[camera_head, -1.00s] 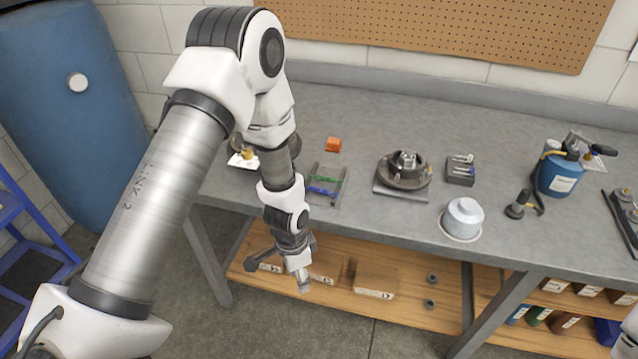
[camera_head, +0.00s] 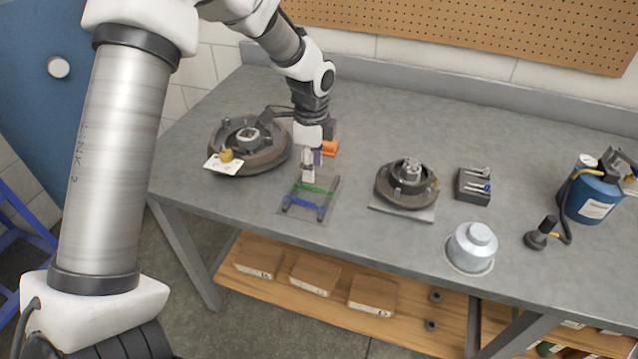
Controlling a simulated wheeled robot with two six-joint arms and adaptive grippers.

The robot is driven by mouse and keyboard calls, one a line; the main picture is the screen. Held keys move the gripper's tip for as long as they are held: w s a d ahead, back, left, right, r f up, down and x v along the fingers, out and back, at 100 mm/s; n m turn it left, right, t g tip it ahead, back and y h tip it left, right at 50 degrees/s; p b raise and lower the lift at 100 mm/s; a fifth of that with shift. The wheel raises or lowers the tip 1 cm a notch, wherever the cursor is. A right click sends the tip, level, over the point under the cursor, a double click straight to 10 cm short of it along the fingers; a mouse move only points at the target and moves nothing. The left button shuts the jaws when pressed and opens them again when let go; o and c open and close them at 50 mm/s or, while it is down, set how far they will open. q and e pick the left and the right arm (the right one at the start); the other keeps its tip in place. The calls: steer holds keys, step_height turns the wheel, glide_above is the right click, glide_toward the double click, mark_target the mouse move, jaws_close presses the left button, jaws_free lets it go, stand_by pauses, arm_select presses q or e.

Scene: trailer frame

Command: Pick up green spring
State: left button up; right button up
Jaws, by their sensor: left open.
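The green spring (camera_head: 313,188) lies across a small flat rack (camera_head: 326,209) on the grey workbench, left of centre. A blue spring (camera_head: 302,203) lies on the same rack, nearer the front edge. My left gripper (camera_head: 308,175) points down just above the far side of the rack, close to the green spring. It is open, and nothing shows held in it. Whether its fingertips touch the spring cannot be told. My right gripper does not show.
An orange block (camera_head: 330,148) sits just behind my left gripper. A brake drum assembly (camera_head: 272,155) with a white tag lies to the left. A hub assembly (camera_head: 392,190), a small dark holder (camera_head: 470,186), a grey cap (camera_head: 472,246) and a blue bottle (camera_head: 590,195) stand to the right.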

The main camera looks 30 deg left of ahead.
mark_target(313, 187)
arm_select(q)
step_height(313, 187, down, 5)
steer(key=shift+f+p, duration=0.1)
steer(key=shift+p, duration=0.2)
steer(key=shift+f, duration=0.15)
steer(key=shift+s, duration=0.15)
steer(key=shift+c, duration=1.4)
steer(key=shift+d, duration=0.1)
jaws_close()
